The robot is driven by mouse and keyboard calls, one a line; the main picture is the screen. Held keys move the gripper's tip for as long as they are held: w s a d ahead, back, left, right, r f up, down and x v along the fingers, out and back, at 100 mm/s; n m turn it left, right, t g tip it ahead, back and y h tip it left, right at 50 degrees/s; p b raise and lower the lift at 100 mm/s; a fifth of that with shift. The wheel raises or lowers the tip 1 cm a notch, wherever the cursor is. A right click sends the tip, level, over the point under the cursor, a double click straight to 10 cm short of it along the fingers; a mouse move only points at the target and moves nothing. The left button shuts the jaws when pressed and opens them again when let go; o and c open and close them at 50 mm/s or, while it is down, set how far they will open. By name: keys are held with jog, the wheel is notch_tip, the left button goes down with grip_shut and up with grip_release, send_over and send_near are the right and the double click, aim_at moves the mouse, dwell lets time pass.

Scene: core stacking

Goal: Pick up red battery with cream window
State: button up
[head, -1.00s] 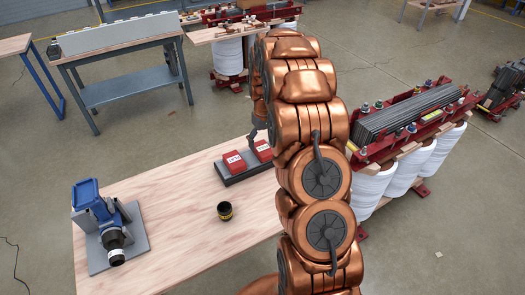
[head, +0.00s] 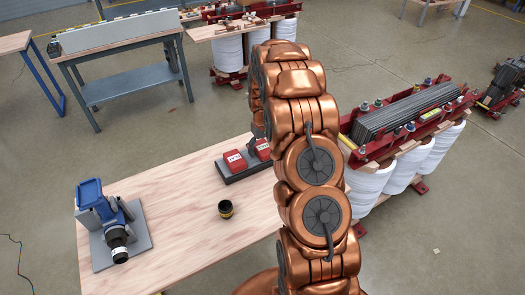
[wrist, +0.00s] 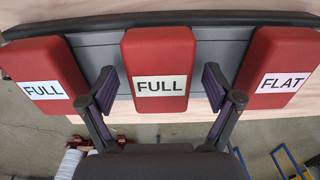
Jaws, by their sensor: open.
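In the wrist view, three red batteries sit in a row in a dark grey tray (wrist: 220,20). The middle battery (wrist: 160,50) has a cream label reading FULL. The left battery (wrist: 42,60) has a whiter FULL label. The right battery (wrist: 280,60) has a whitish FLAT label. My gripper (wrist: 160,88) is open, with one finger on each side of the middle battery in this view; contact is not visible. In the head view, two red batteries show, one at the left (head: 235,161) and one at the right (head: 263,148); my arm hides the rest.
The tray stands on a light wooden table (head: 170,215). A blue and grey device (head: 115,225) is at the table's left end. Red-framed equipment with white cylinders (head: 400,150) stands right of my arm.

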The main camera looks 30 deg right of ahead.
jog(key=shift+f, duration=0.2)
dwell(0.3)
jog(key=c, duration=1.5)
jog(key=shift+r, duration=0.15)
